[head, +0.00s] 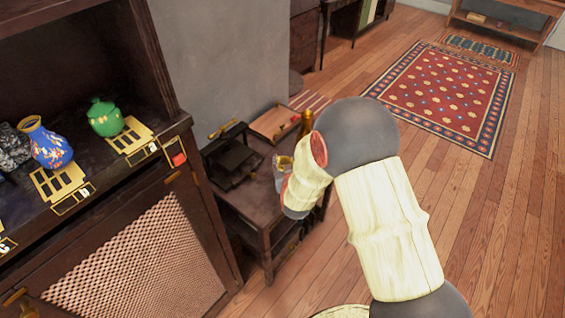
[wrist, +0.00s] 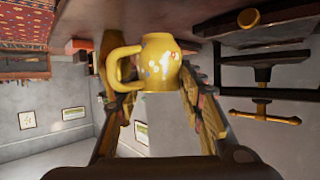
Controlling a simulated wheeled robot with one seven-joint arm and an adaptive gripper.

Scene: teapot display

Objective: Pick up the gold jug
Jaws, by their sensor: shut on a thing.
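The gold jug (wrist: 160,62) shows in the wrist view, with a rounded, shiny body, small coloured spots and a loop handle on its left. My gripper (wrist: 150,82) has one finger on each side of the jug and is shut on it. The lower fingers frame a pale grey area below the jug. In the head view my arm hides most of the gripper, and a small gold patch (head: 284,161) shows beside it above the small side table (head: 262,208). I cannot tell there whether the jug touches the table.
A dark cabinet (head: 150,205) at the left bears a blue floral vase (head: 47,147) and a green lidded pot (head: 104,118). A black object (head: 231,157) and a wooden tray (head: 272,125) lie on the side table. Open wooden floor (head: 500,220) is at the right.

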